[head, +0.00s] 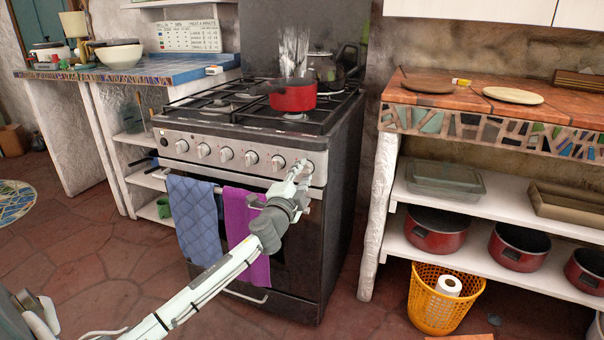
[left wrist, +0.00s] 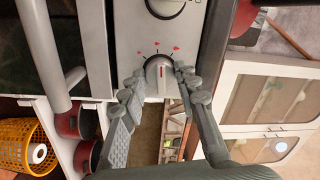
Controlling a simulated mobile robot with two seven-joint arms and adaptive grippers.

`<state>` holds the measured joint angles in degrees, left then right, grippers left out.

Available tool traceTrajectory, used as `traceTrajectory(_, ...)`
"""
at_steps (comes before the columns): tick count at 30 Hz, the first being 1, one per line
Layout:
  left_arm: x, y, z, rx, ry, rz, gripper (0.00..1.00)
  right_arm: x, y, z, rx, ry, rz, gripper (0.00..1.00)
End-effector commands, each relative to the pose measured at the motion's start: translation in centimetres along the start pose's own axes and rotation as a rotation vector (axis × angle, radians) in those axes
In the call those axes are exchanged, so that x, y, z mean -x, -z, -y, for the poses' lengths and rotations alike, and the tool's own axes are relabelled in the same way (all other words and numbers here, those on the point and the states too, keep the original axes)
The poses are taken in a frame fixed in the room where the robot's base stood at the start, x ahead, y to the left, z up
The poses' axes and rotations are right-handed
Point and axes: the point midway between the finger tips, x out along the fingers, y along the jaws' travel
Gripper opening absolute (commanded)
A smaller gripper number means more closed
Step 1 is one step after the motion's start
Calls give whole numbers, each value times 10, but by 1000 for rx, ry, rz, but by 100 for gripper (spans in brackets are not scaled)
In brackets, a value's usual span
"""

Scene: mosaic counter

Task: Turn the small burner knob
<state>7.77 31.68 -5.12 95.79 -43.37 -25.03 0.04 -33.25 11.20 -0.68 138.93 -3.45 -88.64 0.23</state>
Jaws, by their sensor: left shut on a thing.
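The stove (head: 330,205) stands in the middle of the head view with a row of several round silver knobs along its front panel. My left gripper (head: 300,170) is at the right end of that row. In the left wrist view its two fingers (left wrist: 160,82) are on either side of a silver burner knob (left wrist: 159,68) and shut on it. The knob carries a red line, and small red marks are on the panel around it. In the head view the gripper largely hides this knob. My right gripper is in neither view.
A purple towel (head: 236,208) and a blue towel (head: 192,214) hang on the oven handle, close to my left arm. A red pot (head: 293,97) and a dark kettle (head: 326,72) stand on the stove top. A mosaic counter (head: 480,122) is to the right.

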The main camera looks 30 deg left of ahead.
Motion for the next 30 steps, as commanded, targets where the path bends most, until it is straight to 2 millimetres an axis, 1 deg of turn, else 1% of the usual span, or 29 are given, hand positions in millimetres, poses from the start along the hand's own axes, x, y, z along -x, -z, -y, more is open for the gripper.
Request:
traceTrajectory(6, 0, 0, 1, -206, 8, -16, 2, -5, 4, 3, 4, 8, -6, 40)
traceTrajectory(15, 0, 0, 0, -441, 16, -33, 2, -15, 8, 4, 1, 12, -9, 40)
traceTrajectory(21, 0, 0, 0, -544, 20, -40, 2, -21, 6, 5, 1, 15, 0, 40)
traceTrajectory(30, 0, -1, 0, -612, 23, -45, 2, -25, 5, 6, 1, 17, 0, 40)
